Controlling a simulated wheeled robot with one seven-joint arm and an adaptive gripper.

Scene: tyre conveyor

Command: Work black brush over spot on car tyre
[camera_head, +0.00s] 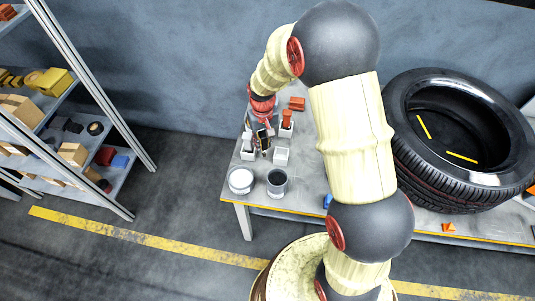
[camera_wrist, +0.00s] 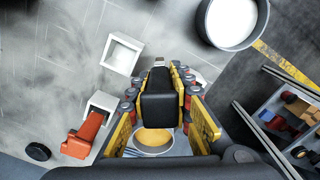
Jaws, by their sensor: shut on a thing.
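My gripper (camera_head: 262,133) is over the left part of the table, at the end of my bent arm. In the wrist view my gripper (camera_wrist: 162,110) has its yellow-sided fingers closed around a black block-shaped thing (camera_wrist: 158,105), which I take to be the black brush. Its lower end and bristles cannot be made out. The car tyre (camera_head: 408,165) lies on its side at the right of the table, well apart from my gripper.
White square holders (camera_head: 281,156) stand below my gripper. One holds an orange-handled thing (camera_wrist: 86,132). Shelves (camera_head: 105,120) with boxes stand left, across free floor.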

